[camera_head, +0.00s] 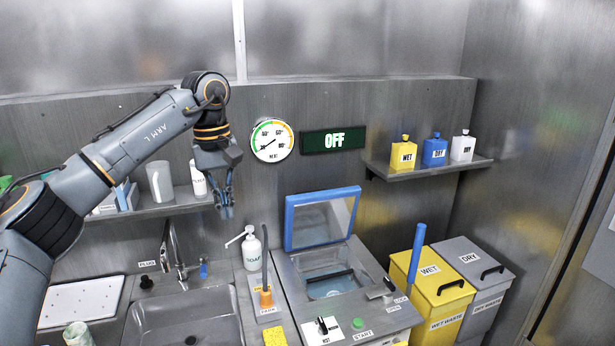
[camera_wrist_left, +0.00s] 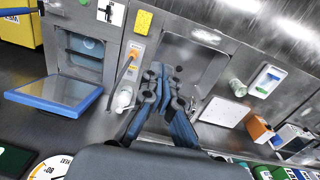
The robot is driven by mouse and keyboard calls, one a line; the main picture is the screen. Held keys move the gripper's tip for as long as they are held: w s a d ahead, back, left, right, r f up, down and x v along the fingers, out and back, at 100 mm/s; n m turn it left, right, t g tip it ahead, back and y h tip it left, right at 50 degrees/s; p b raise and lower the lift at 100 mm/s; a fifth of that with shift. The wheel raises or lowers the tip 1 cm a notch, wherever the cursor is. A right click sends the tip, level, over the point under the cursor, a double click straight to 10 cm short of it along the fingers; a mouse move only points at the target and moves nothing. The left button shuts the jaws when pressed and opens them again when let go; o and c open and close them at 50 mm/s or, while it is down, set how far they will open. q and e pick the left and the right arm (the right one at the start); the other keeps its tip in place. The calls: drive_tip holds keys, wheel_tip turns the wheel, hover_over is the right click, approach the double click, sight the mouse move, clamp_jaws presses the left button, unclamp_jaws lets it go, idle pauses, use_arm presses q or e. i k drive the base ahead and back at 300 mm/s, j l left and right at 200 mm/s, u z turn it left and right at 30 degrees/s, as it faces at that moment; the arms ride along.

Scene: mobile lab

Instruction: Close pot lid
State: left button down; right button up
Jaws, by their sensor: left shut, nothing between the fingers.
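The pot lid (camera_head: 322,219) is a blue-framed panel with a clear pane, standing open at the back of the pot, a steel box unit with an opening (camera_head: 335,282) set in its top. In the left wrist view the lid (camera_wrist_left: 58,92) is at the left, beside the open pot (camera_wrist_left: 88,45). My left gripper (camera_head: 227,213) is shut and empty, pointing down in the air left of the lid and apart from it. It also shows in the wrist view (camera_wrist_left: 157,70). My right gripper is not in view.
A soap bottle (camera_head: 251,248) stands between the sink (camera_head: 190,312) and the pot. A blue stick (camera_head: 417,255) rises at the pot's right, near the yellow wet-waste bin (camera_head: 432,292). A shelf (camera_head: 430,167) with small bottles is on the wall at right. Air before the lid is clear.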

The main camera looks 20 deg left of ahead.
sight(321, 217)
drive_tip(key=i, duration=1.6)
